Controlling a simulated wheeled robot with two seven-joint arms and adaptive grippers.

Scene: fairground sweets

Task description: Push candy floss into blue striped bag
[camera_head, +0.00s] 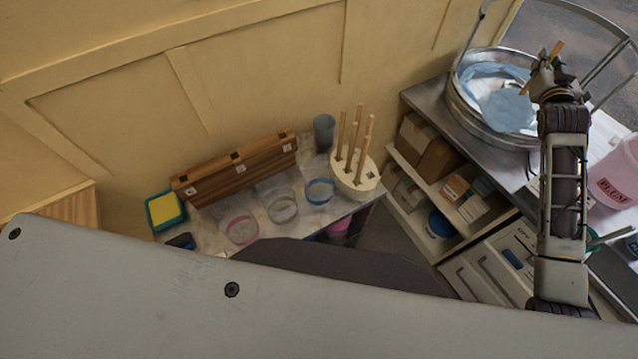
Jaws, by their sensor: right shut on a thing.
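My right gripper (545,78) is over the right side of a round metal bowl (462,108) and is shut on a wooden stick (557,50). Pale blue candy floss (500,97) lies in the bowl, beside and below the gripper; I cannot tell whether any of it clings to the stick. On the low table, a clear bag with a blue rim (320,190) sits at the right of a row of bags; its stripes are too small to make out. My left gripper is not in view.
Bags with a pink rim (241,230) and a grey rim (282,211) stand left of it. A wooden rack (235,168) is behind them. A cream stand with upright sticks (355,183), a grey cup (324,130) and a yellow-green sponge (165,210) are nearby. A pink tub (617,175) stands right.

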